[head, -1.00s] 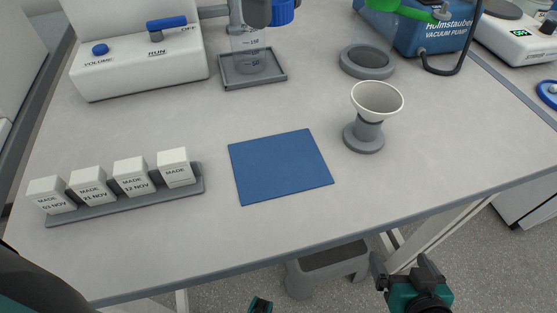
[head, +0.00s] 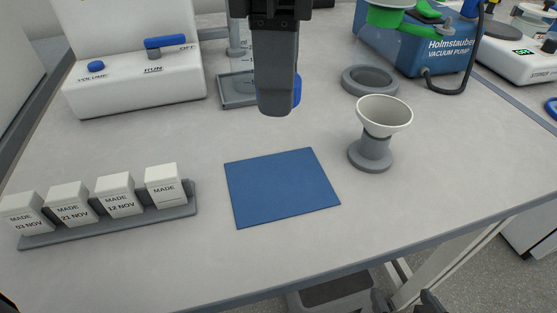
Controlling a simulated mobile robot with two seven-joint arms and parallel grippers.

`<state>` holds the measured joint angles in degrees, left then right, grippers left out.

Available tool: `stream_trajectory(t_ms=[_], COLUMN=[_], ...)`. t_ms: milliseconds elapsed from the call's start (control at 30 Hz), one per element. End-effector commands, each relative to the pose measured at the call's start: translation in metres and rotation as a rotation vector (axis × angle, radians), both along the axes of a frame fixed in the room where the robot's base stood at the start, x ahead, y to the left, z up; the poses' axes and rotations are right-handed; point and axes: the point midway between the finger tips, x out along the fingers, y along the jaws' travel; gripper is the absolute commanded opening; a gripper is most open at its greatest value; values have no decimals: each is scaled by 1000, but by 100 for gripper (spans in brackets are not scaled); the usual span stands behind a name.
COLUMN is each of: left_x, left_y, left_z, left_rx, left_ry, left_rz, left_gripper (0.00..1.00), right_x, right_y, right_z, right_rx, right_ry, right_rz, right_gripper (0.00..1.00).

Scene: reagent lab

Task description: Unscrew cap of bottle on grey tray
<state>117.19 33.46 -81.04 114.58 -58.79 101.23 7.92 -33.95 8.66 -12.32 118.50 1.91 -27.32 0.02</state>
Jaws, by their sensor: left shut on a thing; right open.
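My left gripper (head: 276,100) reaches down from the top edge in the head view, its dark finger in front. It is shut on a blue cap (head: 296,94), which shows mostly behind the finger's right side. The cap is above the bench, between the grey tray and the blue mat. The grey tray (head: 234,101) is at the back, partly hidden by the gripper. The clear bottle on the tray is largely hidden, so its top cannot be seen. My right gripper (head: 404,300) is open and empty at the bottom edge, in front of the bench and mostly cut off.
A blue mat (head: 281,188) lies clear mid-bench. A white funnel (head: 385,112) stands on a grey holder to its right. White labelled boxes (head: 119,195) sit in a rack at left. A white device (head: 132,82) and a blue vacuum pump (head: 424,42) stand behind.

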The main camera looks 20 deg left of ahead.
Motion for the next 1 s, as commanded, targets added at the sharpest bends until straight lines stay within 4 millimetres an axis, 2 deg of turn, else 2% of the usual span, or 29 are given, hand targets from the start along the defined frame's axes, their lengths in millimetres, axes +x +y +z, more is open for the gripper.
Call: stream_trajectory(t_ms=[33,100,300,467,733,1000], left_x=[0,0,0,0,0,0], left_y=[1,1,0,0,1,0], left_z=[-18,-36,-68,-77,-114,-116], left_rx=[2,2,1,0,1,-2], left_ry=[1,2,1,0,1,-1], left_rz=[0,-1,-1,-1,-1,-1], left_gripper=[4,4,4,4,4,4], right_x=[0,0,0,0,0,0], right_y=[0,0,0,0,0,1], right_z=[-7,-11,-17,-18,-28,-25], right_rx=[0,0,0,0,0,1], right_ry=[0,0,0,0,3,1], right_rz=[0,0,0,0,1,2], right_gripper=[95,95,95,95,95,95])
